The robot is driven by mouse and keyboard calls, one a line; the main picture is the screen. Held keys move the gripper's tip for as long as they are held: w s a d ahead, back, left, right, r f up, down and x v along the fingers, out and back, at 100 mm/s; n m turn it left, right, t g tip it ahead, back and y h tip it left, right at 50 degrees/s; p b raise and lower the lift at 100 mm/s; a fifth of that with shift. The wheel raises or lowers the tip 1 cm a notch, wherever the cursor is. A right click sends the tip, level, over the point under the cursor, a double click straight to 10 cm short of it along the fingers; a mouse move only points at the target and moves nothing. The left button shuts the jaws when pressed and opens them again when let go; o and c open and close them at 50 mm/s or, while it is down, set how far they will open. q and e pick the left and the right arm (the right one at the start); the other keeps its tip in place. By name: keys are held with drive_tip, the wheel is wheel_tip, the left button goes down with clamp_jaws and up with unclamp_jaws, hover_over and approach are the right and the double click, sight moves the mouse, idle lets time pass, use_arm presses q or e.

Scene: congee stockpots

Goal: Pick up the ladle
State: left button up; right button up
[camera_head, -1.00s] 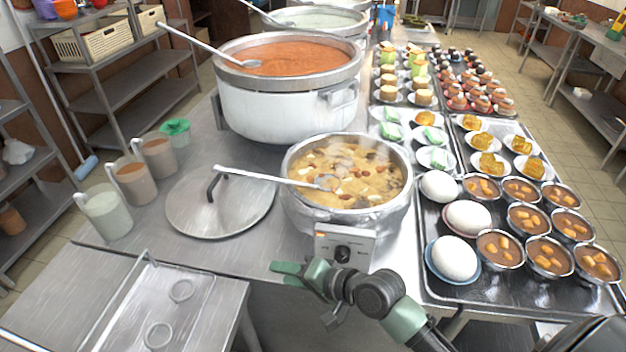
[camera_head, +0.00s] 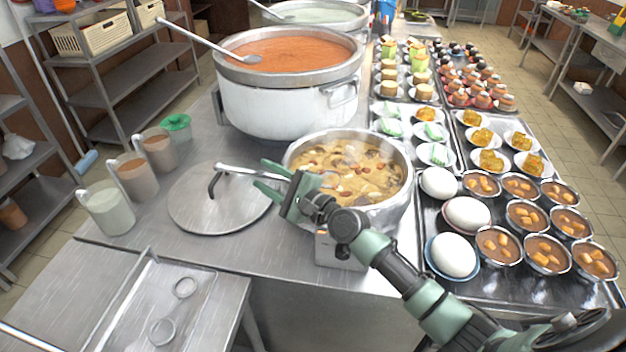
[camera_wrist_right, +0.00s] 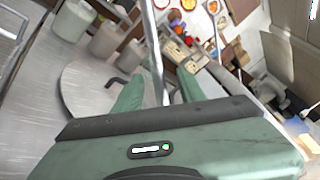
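The metal ladle (camera_head: 238,170) rests in the near steaming pot (camera_head: 390,205), its handle sticking out left over the rim. My right gripper (camera_head: 262,178) is at that handle, its green fingers pointing left. In the right wrist view the fingers are apart and the ladle handle (camera_wrist_right: 152,42) runs between them, so the gripper is open around it. I cannot tell whether either finger touches the handle. The ladle's bowl is hidden behind my gripper or in the soup. My left gripper is not in view.
A round lid (camera_head: 200,212) lies left of the pot. A large pot of red-orange soup (camera_head: 285,105) with another ladle (camera_head: 205,40) stands behind. Several pitchers (camera_head: 110,212) stand at the left.

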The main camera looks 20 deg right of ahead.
drive_tip(key=shift+w+a, duration=0.3)
drive_tip(key=shift+w, duration=0.3)
drive_tip(key=shift+s, duration=0.1)
clamp_jaws()
idle(0.9)
